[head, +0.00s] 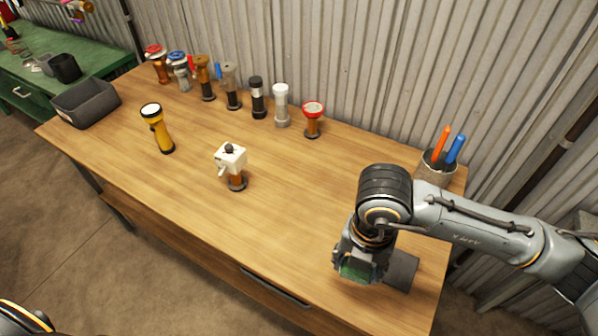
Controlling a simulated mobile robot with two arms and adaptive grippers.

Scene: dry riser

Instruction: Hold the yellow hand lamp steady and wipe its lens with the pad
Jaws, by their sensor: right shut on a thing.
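The yellow hand lamp (161,134) stands upright on the wooden table at the left, with its black head and pale lens (151,109) at the top. Nothing touches it. My right gripper (362,262) is low over the table's near right part, well to the right of the lamp. It is shut on a green piece (356,269) that seems to be the pad; the fingers and wrist hide much of it. I cannot tell whether the pad touches the table. My left gripper is not in view.
A grey block (403,269) shows beside my right gripper, partly hidden. A white-headed device (231,159) stands right of the lamp. Several other lamps (257,98) line the back edge. A dark bin (86,103) is at far left, a pen cup (437,168) at right. The middle table (290,190) is clear.

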